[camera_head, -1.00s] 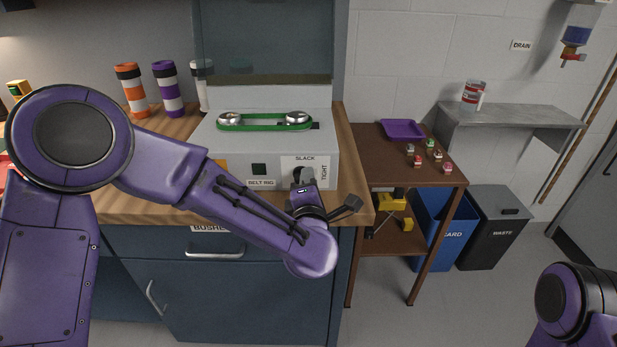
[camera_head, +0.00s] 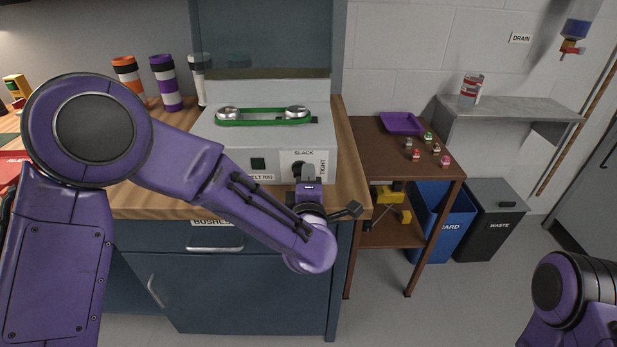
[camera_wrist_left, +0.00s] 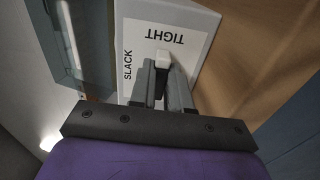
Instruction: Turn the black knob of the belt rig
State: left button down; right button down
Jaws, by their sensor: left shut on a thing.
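The belt rig (camera_head: 210,150) is a grey box on the wooden counter, with a green belt (camera_head: 262,117) around two silver pulleys on top. Its white dial plate (camera_head: 291,158) reads SLACK and TIGHT. The black knob (camera_head: 297,168) on that plate is mostly hidden by my left gripper (camera_head: 309,181), which is shut on it from the front. My right gripper is out of view.
The floor in front is clear.

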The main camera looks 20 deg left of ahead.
pick_arm(q)
jog(key=c, duration=1.1)
grip_release()
jog(key=b+v, duration=0.1)
jog(key=v, duration=0.9)
jog(key=shift+s+d, duration=0.1)
jog(key=shift+s, duration=0.2)
